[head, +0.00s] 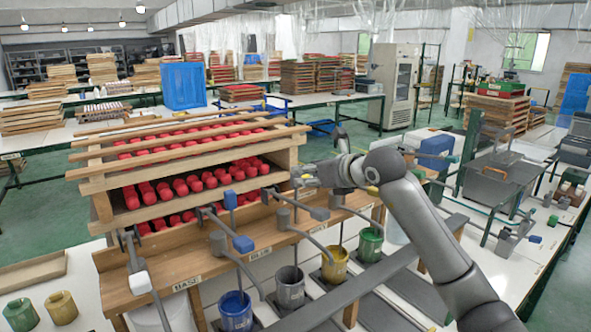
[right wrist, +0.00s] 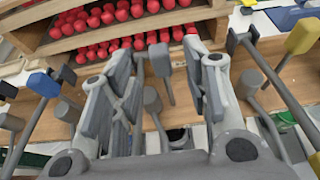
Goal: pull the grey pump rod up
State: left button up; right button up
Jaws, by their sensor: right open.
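The grey pump rod (right wrist: 160,60) has a block-shaped grey top; in the right wrist view it stands between and beyond my right gripper's spread fingers, with a gap on both sides. In the head view my right gripper (head: 308,176) is open at the front of the wooden rack, around the top of a thin upright stem. The gripper partly hides that top there. The grey paint pot (head: 290,287) stands below. My right gripper also shows in the right wrist view (right wrist: 157,75), with nothing clasped. My left gripper is not in view.
A rod with a blue top (head: 230,199) stands to the left, and a yellow-topped one (right wrist: 302,36) to the right. Levers and bent spouts crowd the shelf. Blue (head: 235,312), yellow (head: 335,267) and green (head: 370,245) pots stand below. Red pieces (head: 190,184) fill the rack behind.

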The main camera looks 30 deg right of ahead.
jog(key=p+x, duration=0.1)
jog(key=x, duration=0.4)
jog(key=shift+a, duration=0.15)
jog(key=shift+w+f, duration=0.35)
jog(key=shift+w, duration=0.3)
jog(key=shift+c, duration=1)
jog(key=c, duration=0.5)
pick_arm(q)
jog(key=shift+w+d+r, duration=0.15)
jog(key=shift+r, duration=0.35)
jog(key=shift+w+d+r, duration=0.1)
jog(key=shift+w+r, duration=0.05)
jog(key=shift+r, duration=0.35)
pick_arm(e)
grip_shut()
